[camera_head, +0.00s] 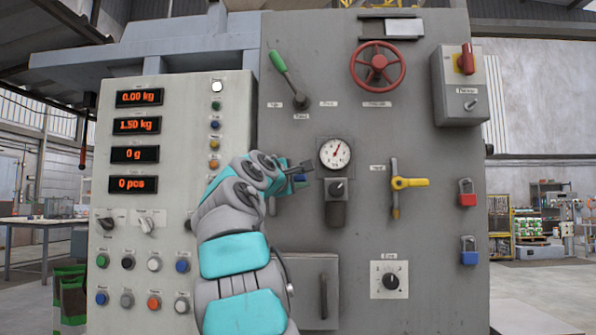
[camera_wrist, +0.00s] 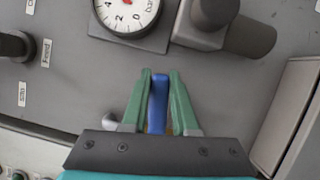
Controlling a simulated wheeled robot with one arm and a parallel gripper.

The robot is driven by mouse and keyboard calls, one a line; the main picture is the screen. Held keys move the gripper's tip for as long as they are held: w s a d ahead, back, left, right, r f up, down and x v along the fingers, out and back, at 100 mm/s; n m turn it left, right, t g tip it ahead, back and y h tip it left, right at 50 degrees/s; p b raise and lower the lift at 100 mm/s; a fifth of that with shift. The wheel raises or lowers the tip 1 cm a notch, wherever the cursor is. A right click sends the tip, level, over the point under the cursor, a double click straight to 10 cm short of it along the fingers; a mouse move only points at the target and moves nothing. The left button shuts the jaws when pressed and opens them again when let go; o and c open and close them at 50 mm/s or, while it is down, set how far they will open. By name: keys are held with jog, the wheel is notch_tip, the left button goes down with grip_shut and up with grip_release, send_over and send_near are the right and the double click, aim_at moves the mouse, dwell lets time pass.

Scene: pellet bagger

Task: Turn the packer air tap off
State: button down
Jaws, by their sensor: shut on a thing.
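A blue tap handle (camera_head: 300,178) sits on the grey panel just left of the pressure gauge (camera_head: 335,153). My gripper (camera_head: 297,174) is at this handle, and my forearm and wrist hide most of the tap's body. In the wrist view the two green fingers of my gripper (camera_wrist: 158,85) are closed on the blue handle (camera_wrist: 158,102), one on each side. The handle lies lengthwise between the fingers. The gauge (camera_wrist: 128,12) shows above it. I cannot read a label that names this tap.
A yellow-handled tap (camera_head: 410,182) is on a pipe to the right. A black regulator (camera_head: 337,190) hangs below the gauge. A green lever (camera_head: 279,62), a red handwheel (camera_head: 378,67) and two padlocks (camera_head: 467,193) are also on the panel. A small door (camera_head: 310,290) is below.

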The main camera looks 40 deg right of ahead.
jog(key=shift+s+d+f+m+y, duration=0.1)
jog(key=shift+f+m+y, duration=0.05)
jog(key=shift+f+m, duration=0.35)
jog(key=shift+s+d+f+m+y, duration=0.15)
jog(key=shift+f+m, duration=0.1)
jog(key=shift+m, duration=0.35)
jog(key=shift+f, duration=0.1)
jog(key=c, duration=0.7)
grip_release()
jog(key=shift+w, duration=0.1)
jog(key=shift+a, duration=0.2)
jog(key=shift+a, duration=0.2)
jog(key=shift+b+v, duration=0.5)
jog(key=shift+v, duration=3.05)
